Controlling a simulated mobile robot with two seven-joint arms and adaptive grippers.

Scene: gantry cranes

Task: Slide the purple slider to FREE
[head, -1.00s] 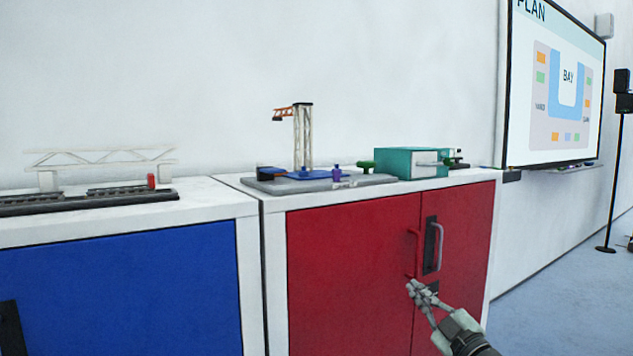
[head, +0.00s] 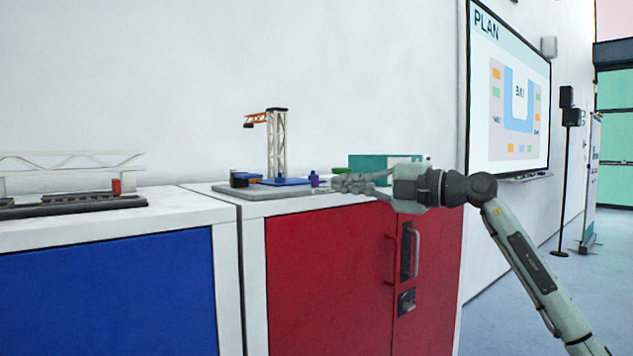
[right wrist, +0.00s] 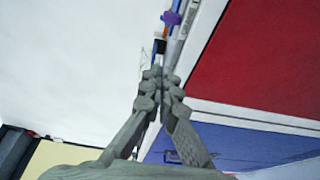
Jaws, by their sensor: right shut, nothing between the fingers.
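The small purple slider (head: 314,180) stands upright on the grey base plate (head: 262,192) of the crane model, on top of the red cabinet. My right gripper (head: 340,183) is shut and empty. In the head view its fingertips point left, just right of the slider, and seem close to it. In the right wrist view the slider (right wrist: 171,18) shows at the top, beyond the shut fingertips (right wrist: 156,72), with a gap between in the picture. The gripper hides the front right part of the plate. I cannot read a FREE mark. My left gripper is not in view.
A crane tower (head: 277,145) with an orange arm rises behind the slider, by a blue block (head: 292,181). A teal box (head: 372,161) stands behind my gripper. A bridge model (head: 70,160) is on the left cabinet. Handles (head: 415,250) stick out from the red doors.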

